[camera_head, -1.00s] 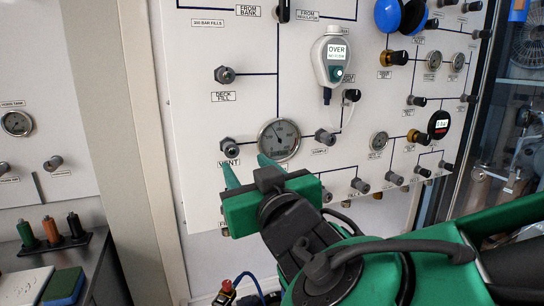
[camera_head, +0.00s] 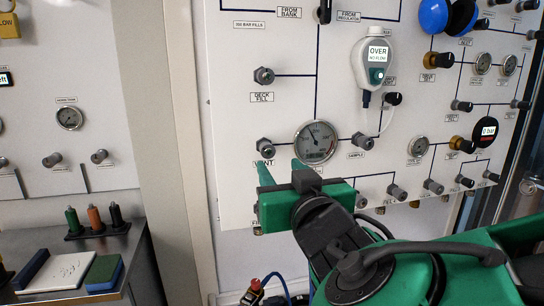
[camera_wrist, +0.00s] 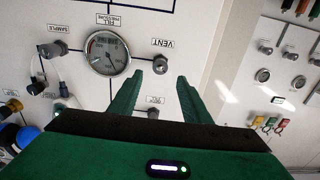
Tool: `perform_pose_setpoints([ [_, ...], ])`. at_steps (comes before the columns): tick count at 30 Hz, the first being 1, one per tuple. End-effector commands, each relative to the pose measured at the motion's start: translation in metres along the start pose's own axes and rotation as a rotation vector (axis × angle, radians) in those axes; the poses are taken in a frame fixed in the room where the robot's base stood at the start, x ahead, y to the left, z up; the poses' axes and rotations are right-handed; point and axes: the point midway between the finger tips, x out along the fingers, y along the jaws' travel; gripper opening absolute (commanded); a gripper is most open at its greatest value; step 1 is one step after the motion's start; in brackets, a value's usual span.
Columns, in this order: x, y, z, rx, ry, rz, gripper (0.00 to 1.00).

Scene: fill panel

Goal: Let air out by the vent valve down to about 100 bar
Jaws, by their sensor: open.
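The vent valve (camera_head: 265,146) is a dark grey knob on the white panel, with the VENT label just below it. In the wrist view, which is upside down, the vent valve (camera_wrist: 160,66) appears just beyond and between my fingertips. My gripper (camera_head: 281,168) is open and empty, its green fingers pointing at the panel, just below the valve in the head view. I cannot tell that it touches anything. The round fill pressure gauge (camera_head: 317,143) is right of the valve; its needle points up and slightly left. The numbers are too small to read.
The deck fill knob (camera_head: 264,76) is above the vent valve, and the sample knob (camera_head: 362,141) is right of the gauge. A handheld meter (camera_head: 374,58) reading OVER hangs on the panel. A bench (camera_head: 140,262) stands at the lower left.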

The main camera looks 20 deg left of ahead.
Motion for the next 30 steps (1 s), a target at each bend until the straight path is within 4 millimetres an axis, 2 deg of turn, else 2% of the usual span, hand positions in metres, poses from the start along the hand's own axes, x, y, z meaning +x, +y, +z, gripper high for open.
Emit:
perform_pose_setpoints([
  [9, 0.056, 0.000, -0.001, -0.001, 0.002, 0.002, 0.44],
  [15, 0.082, 0.001, -0.001, -0.001, 0.002, 0.002, 0.44],
  [21, 0.093, 0.001, -0.001, 0.000, 0.002, 0.001, 0.44],
  [29, 0.094, 0.001, -0.001, -0.001, 0.002, 0.000, 0.44],
  [30, 0.094, 0.001, -0.001, -0.001, 0.002, 0.000, 0.37],
])
